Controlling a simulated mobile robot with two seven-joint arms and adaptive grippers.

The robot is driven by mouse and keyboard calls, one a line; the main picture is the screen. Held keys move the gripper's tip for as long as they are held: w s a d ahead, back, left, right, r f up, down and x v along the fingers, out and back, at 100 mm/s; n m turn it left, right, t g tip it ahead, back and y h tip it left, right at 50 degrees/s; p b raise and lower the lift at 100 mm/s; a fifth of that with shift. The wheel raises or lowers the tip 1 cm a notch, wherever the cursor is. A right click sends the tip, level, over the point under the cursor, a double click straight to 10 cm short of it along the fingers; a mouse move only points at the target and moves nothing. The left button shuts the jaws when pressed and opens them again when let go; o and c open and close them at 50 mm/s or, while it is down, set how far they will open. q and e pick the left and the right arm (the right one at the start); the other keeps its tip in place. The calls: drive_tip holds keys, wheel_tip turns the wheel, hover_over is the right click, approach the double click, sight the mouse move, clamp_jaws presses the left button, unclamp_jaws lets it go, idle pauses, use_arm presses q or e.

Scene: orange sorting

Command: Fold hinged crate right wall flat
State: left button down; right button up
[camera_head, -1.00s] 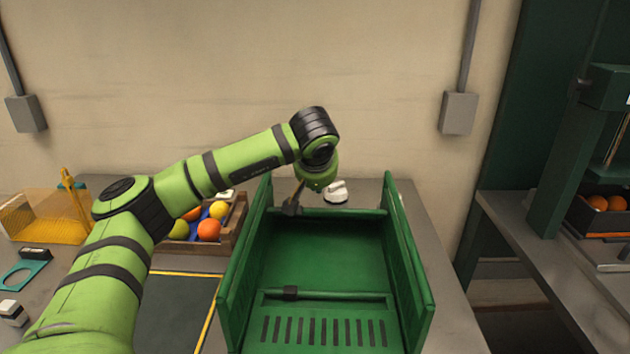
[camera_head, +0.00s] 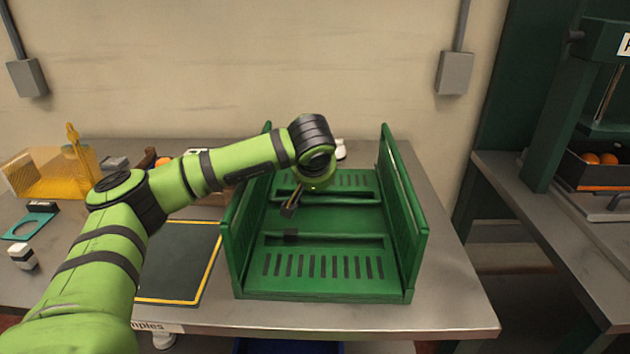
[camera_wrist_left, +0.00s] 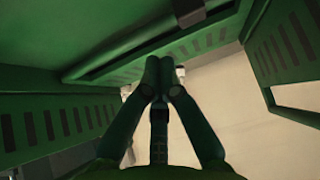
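The green hinged crate (camera_head: 325,295) stands on the table. Its right wall (camera_head: 405,205) is upright, and its left wall (camera_head: 246,215) is upright too. The slotted near panel (camera_head: 320,265) and far panel (camera_head: 345,180) lie flat inside. My left gripper (camera_head: 288,211) is over the crate's inside near the left wall, well left of the right wall. In the left wrist view my left gripper (camera_wrist_left: 160,65) has its fingertips together with nothing visible between them. Slotted green panels surround it there; which walls they are is unclear. My right gripper is not in view.
A black mat with a yellow border (camera_head: 180,262) lies left of the crate. A yellow mesh bin (camera_head: 55,177) stands at the far left. The table right of the crate is clear. A side bench (camera_head: 545,210) is farther right.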

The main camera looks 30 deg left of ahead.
use_arm(q)
drive_tip(key=shift+f, duration=0.2)
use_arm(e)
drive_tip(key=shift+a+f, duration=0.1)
use_arm(q)
drive_tip(key=shift+r, duration=0.15)
drive_tip(key=s+d, duration=0.1)
drive_tip(key=s, duration=0.1)
drive_tip(key=s+d, duration=0.2)
drive_tip(key=s, duration=0.1)
drive_tip(key=s+d+f, duration=0.1)
drive_tip(key=s, duration=0.1)
drive_tip(key=shift+s+d+f, duration=0.1)
drive_tip(key=shift+s+d, duration=0.1)
drive_tip(key=shift+d, duration=0.05)
drive_tip(key=shift+s+d+f+b, duration=0.2)
drive_tip(key=shift+s+b, duration=0.1)
drive_tip(key=shift+s, duration=0.1)
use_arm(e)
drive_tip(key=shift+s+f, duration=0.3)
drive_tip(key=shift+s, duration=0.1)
use_arm(q)
drive_tip(key=shift+r, duration=0.1)
